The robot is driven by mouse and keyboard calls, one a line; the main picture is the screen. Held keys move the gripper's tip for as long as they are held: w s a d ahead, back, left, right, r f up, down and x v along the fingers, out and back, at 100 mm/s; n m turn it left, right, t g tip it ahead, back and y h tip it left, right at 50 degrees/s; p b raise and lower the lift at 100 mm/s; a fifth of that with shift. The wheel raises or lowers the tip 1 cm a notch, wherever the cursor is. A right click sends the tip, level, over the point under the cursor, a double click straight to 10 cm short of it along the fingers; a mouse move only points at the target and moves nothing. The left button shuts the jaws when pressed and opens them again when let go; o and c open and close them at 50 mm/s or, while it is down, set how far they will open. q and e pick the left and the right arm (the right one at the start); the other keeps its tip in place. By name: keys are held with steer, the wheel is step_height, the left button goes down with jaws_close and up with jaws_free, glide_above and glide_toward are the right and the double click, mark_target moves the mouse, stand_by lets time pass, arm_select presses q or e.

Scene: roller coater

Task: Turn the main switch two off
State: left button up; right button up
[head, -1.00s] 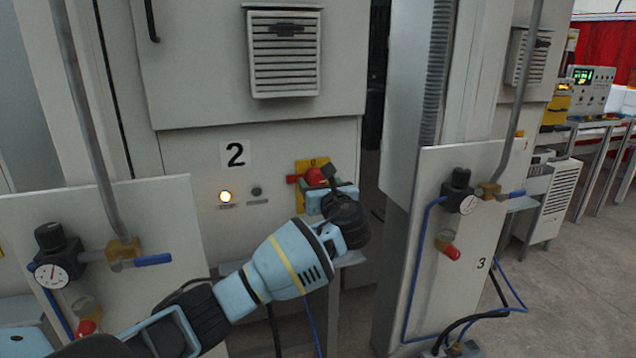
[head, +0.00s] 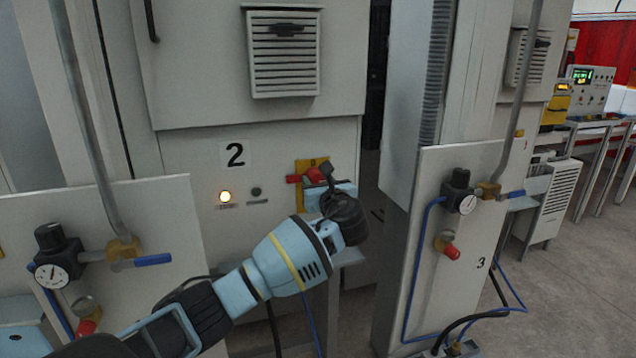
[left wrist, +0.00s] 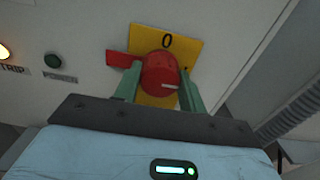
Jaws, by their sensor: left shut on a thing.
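The main switch two is a red rotary knob (left wrist: 159,73) on a yellow plate (left wrist: 182,46) marked 0 at its top. In the left wrist view a red handle part points left from the knob. My left gripper (left wrist: 158,85) is shut on the red knob, with one green finger on each side. In the head view the knob (head: 313,175) shows just above my left gripper (head: 325,187), whose wrist partly hides the plate. My right gripper is not in view.
A lit trip lamp (head: 225,197) and a dark green button (head: 256,191) are left of the switch. Panels with gauges stand left (head: 52,275) and right (head: 468,204), with blue-handled valves. A gap opens right of the cabinet.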

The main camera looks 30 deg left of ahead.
arm_select(q)
steer(key=shift+n, duration=0.4)
steer(key=shift+f+n, duration=0.1)
steer(key=shift+n, duration=8.6)
steer(key=o, duration=1)
steer(key=shift+v, duration=3.9)
